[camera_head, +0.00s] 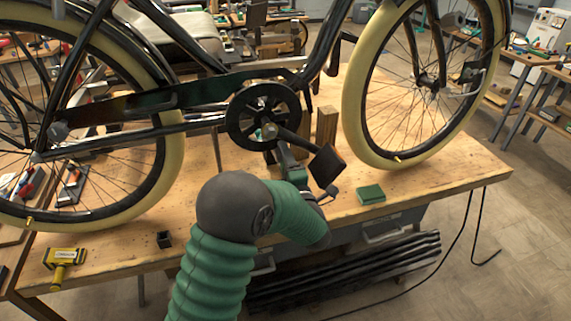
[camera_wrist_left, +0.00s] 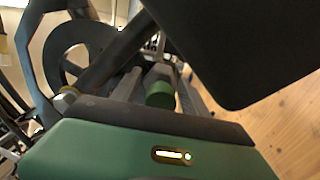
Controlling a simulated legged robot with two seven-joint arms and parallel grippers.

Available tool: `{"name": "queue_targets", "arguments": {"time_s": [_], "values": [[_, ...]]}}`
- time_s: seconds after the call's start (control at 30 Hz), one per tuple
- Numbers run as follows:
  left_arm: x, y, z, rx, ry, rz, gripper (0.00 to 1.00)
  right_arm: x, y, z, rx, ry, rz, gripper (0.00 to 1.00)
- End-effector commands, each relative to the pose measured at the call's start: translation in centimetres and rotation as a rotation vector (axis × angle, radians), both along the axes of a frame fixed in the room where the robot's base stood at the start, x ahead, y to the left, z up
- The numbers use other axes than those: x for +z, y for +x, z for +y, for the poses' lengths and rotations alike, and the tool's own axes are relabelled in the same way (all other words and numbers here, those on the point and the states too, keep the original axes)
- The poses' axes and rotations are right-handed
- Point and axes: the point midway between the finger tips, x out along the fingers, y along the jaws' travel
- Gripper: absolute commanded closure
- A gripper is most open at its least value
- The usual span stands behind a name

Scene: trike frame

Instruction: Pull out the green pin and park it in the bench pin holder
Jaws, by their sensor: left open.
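The green pin (camera_wrist_left: 160,93) shows in the left wrist view as a short green cylinder end between my left gripper's fingers; I cannot tell whether they touch it. My left gripper (camera_head: 276,148) is open at the crank area, just below the chainring (camera_head: 263,116) and beside the black pedal (camera_head: 327,166). Its fingers also show in the left wrist view (camera_wrist_left: 160,80). In the head view I cannot make out the pin behind the gripper. A small dark square socket (camera_head: 164,239), apparently the bench pin holder, stands near the bench's front edge and looks empty. My right gripper is not in view.
The trike frame and its cream-tyred wheels (camera_head: 352,110) span the wooden bench (camera_head: 430,180). The pedal and crank arm crowd my left gripper. A green block (camera_head: 370,193) lies to the right; a yellow tool (camera_head: 65,258) lies front left. The bench around the socket is mostly clear.

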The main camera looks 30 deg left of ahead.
Motion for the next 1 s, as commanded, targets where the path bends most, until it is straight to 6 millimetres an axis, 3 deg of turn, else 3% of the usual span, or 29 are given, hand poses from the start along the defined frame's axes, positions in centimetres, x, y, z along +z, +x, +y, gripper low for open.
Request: {"name": "queue_targets", "arguments": {"time_s": [0.6,1.0], "values": [[-0.05,0.0,0.0,0.0,0.0,0.0,0.47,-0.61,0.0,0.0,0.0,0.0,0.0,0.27],[-0.08,0.01,0.01,0.0,-0.001,0.001,0.98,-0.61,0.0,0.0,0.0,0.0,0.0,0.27]]}}
